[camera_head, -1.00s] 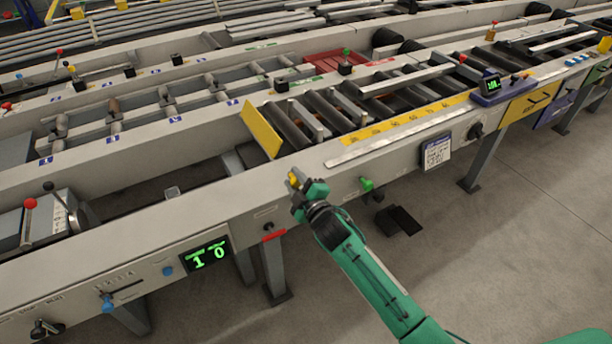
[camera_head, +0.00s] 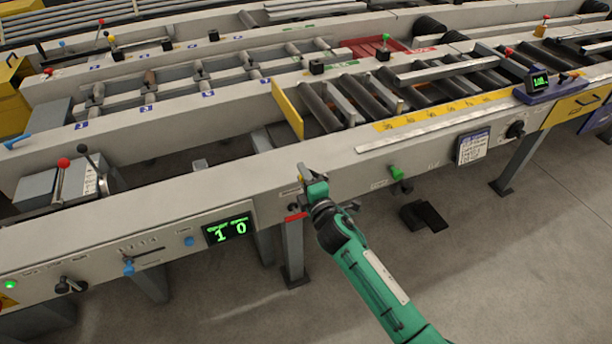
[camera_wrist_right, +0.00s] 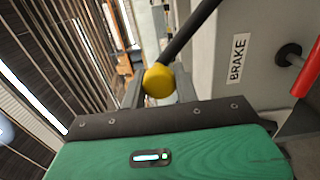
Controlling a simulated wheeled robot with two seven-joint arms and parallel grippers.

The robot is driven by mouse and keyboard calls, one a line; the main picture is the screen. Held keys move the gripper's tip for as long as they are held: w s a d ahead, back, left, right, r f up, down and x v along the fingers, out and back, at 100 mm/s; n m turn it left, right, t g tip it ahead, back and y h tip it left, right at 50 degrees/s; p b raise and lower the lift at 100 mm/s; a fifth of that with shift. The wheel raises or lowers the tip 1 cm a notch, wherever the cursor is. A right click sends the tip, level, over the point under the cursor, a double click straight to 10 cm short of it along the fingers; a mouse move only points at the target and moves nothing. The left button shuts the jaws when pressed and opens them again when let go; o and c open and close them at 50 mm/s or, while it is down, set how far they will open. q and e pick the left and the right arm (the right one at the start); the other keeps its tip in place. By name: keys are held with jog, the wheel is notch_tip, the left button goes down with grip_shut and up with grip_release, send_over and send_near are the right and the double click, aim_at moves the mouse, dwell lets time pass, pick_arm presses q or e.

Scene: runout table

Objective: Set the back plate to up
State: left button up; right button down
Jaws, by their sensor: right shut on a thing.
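The yellow back plate (camera_head: 287,110) stands at the left end of the black roller bed in the head view. It looks upright; any slight tilt is hard to tell. My right gripper (camera_head: 303,180) is at the front rail, below the plate and to its right. In the right wrist view, its fingers are shut on a yellow ball knob (camera_wrist_right: 157,81) on a black lever rod (camera_wrist_right: 192,28). The knob is mostly hidden in the head view. My left gripper is not in view.
A red lever (camera_wrist_right: 307,72) beside a BRAKE label (camera_wrist_right: 238,58) is close at the right of the wrist view. A green knob (camera_head: 397,173) sticks out of the front rail. The green display (camera_head: 229,229) reads 1 0.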

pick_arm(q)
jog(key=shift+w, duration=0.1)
pick_arm(e)
jog(key=shift+f, duration=0.2)
jog(key=c, duration=1.3)
grip_release()
jog(key=shift+o, duration=1)
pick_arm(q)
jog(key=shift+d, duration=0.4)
pick_arm(e)
jog(key=shift+r, duration=0.1)
jog(key=shift+s+d, duration=0.15)
jog(key=shift+s, duration=0.4)
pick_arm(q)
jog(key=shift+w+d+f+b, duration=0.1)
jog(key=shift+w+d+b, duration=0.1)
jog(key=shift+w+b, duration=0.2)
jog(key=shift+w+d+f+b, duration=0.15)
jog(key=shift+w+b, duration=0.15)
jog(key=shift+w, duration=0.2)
pick_arm(e)
jog(key=v, duration=1.2)
jog(key=shift+s, duration=0.3)
